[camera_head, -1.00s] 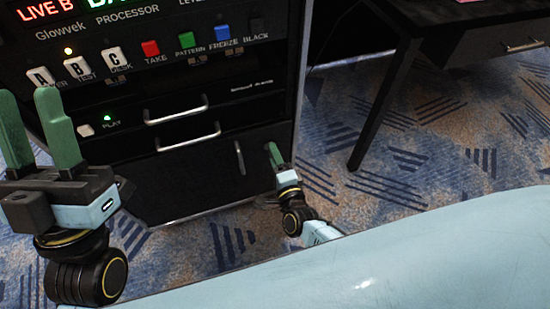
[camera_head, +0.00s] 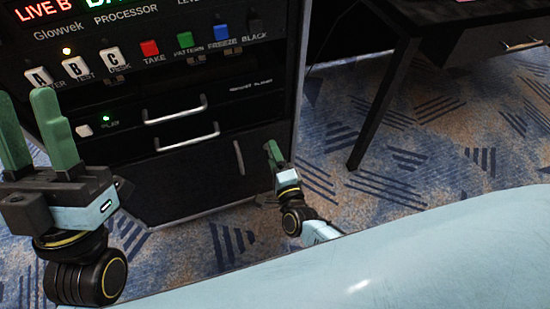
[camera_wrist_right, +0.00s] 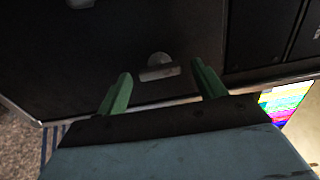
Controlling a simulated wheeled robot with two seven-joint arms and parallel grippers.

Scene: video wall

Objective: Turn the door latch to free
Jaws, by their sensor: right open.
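The door latch (camera_head: 239,157) is a small pale metal bar near the right edge of the cabinet's dark lower door (camera_head: 185,178). It stands about upright in the head view. In the right wrist view, the latch (camera_wrist_right: 158,68) shows as a short grey bar with a rounded piece, ahead of the fingertips and between their lines. My right gripper (camera_head: 270,150) is just right of the latch and in front of the cabinet's edge. My left gripper (camera_head: 28,97) is open and empty at the far left.
Above the door are two drawer handles (camera_head: 187,136) and a panel of lit buttons (camera_head: 150,48). A dark desk (camera_head: 408,45) stands at the right on patterned carpet (camera_head: 420,150). The floor between cabinet and desk is clear.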

